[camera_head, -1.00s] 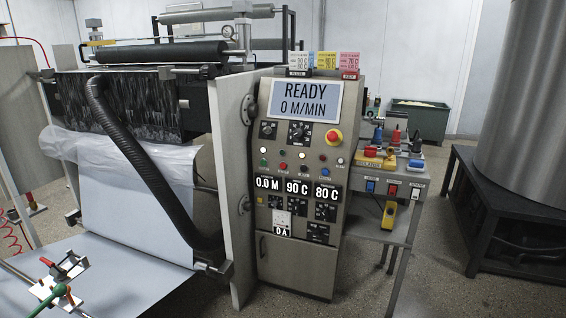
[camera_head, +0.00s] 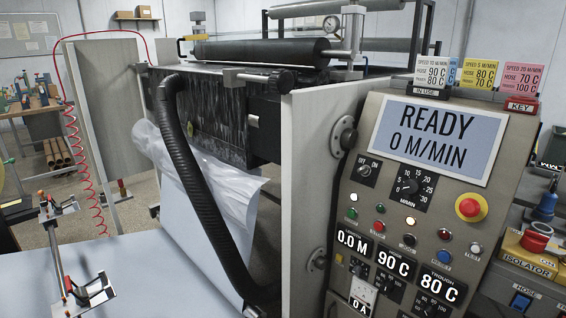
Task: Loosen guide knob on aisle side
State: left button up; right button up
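Two small metal guide clamps sit on a thin bar (camera_head: 58,255) over the pale paper web at lower left. The far guide (camera_head: 58,207) and the near guide (camera_head: 88,291) each carry a small red part. A separate black round knob (camera_head: 282,80) is on the end of a metal rod at the near side of the coating machine's dark trough (camera_head: 222,118). I cannot tell from the picture which of these is the aisle-side guide knob, or whether any is loose or tight. Neither of my grippers shows in the head view.
The control panel (camera_head: 412,205) reads READY and 0 M/MIN, with a red stop button (camera_head: 470,207). A thick black hose (camera_head: 190,165) hangs before the trough. A pale upright side plate (camera_head: 307,185) stands beside the panel. An isolator box (camera_head: 530,258) is at right.

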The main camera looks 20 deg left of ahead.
aim_at(44, 203)
jog(key=i+u, duration=0.2)
jog(key=u, duration=0.2)
jog(key=i+u, duration=0.25)
jog(key=u, duration=0.2)
jog(key=i+u, duration=0.2)
jog(key=u, duration=0.2)
jog(key=i+l+u, duration=0.15)
jog(key=u, duration=0.3)
jog(key=i+l+u, duration=0.15)
jog(key=u, duration=0.25)
jog(key=i+l+u, duration=0.35)
jog(key=l+u, duration=0.15)
